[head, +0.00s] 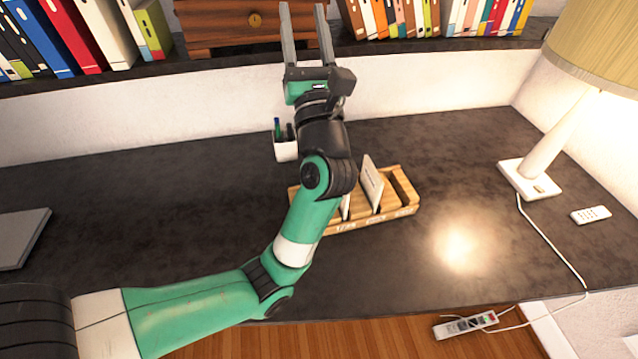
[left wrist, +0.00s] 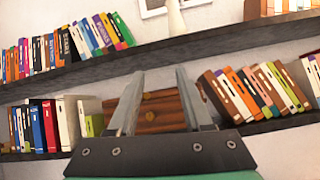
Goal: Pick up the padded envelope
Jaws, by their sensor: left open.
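A wooden sorter (head: 372,220) with several slots stands on the dark desk, partly hidden behind my left arm. A pale flat piece (head: 371,184) stands tilted in one of its slots. A second pale edge (head: 346,207) shows beside my arm. I cannot tell whether either one is the padded envelope. My left gripper (head: 304,14) is open and empty, raised beyond the sorter and pointing towards the shelf. In the left wrist view its open fingers (left wrist: 160,76) frame a wooden drawer box (left wrist: 160,110) on the shelf, with nothing between them.
A pen cup (head: 286,149) stands behind the sorter. A lamp (head: 530,178) and a remote (head: 591,215) are at the right, a grey flat object (head: 20,238) at the left. A shelf of binders (head: 95,35) runs along the back. A power strip (head: 466,324) lies near the front.

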